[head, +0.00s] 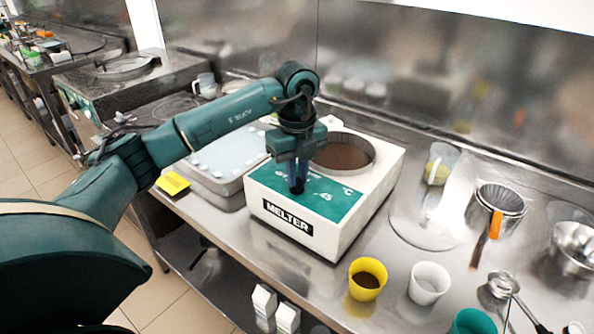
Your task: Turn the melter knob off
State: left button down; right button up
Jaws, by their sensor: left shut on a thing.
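The melter (378,176) is a white box with a green top panel and a round well of brown contents. It stands on the steel counter in the middle of the head view. Its front carries a black "MELTER" label. My left gripper (297,188) points down over the green panel, with its fingers shut on the knob at the panel. The fingers hide most of the knob, so its setting cannot be read. Panel marks show to the right of the fingers. My right gripper is not in view.
A yellow cup (367,279) and a white cup (428,284) stand in front right. A jug (440,164), a strainer (497,205) and bowls stand farther right.

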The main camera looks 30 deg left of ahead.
pick_arm(q)
jog(key=shift+r+n, duration=0.1)
jog(key=shift+n, duration=0.2)
jog(key=c, duration=1.4)
grip_release()
jog(key=shift+c, duration=0.2)
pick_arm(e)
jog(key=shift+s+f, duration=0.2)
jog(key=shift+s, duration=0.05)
pick_arm(q)
jog(key=shift+r, duration=0.3)
notch_tip(320, 180, up, 12)
jog(key=shift+r+p, duration=0.25)
jog(key=shift+p, duration=0.05)
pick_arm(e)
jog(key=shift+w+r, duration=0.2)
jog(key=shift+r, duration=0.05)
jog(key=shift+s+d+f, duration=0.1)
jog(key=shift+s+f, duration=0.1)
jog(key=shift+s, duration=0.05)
pick_arm(q)
jog(key=shift+f, duration=0.1)
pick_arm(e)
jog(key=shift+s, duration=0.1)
